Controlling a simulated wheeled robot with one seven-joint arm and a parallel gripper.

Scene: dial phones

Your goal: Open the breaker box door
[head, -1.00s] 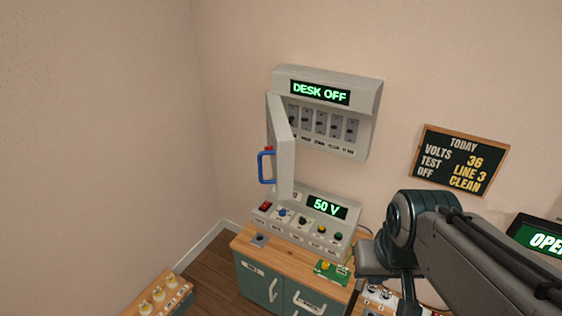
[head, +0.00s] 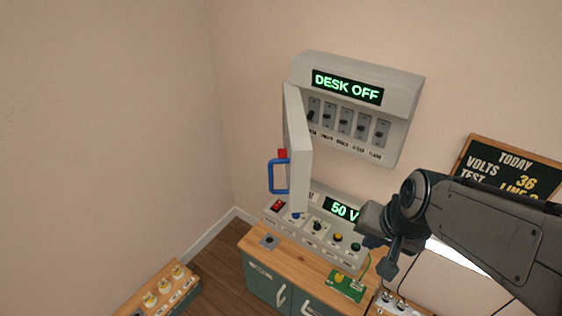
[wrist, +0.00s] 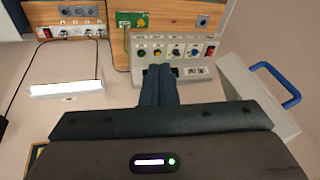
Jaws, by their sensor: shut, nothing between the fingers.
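The grey breaker box (head: 408,85) hangs on the wall, its panel reading DESK OFF. Its door (head: 298,150) stands swung out on the left side, showing a row of switches (head: 343,122) inside. The blue handle (head: 278,177) is on the door's outer face. In the wrist view the door (wrist: 245,92) and its handle (wrist: 282,86) are at the right. My gripper (head: 387,270) points down, in front of the desk unit and right of the door, apart from both door and handle. In the wrist view its fingers (wrist: 158,72) are together and empty.
A grey console (head: 315,230) with knobs and a 50 V display stands on the wooden-topped cabinet (head: 262,250) below the box. A green circuit board (head: 346,286) lies there. A chalkboard (head: 510,165) hangs at the right. The wall left of the door is clear.

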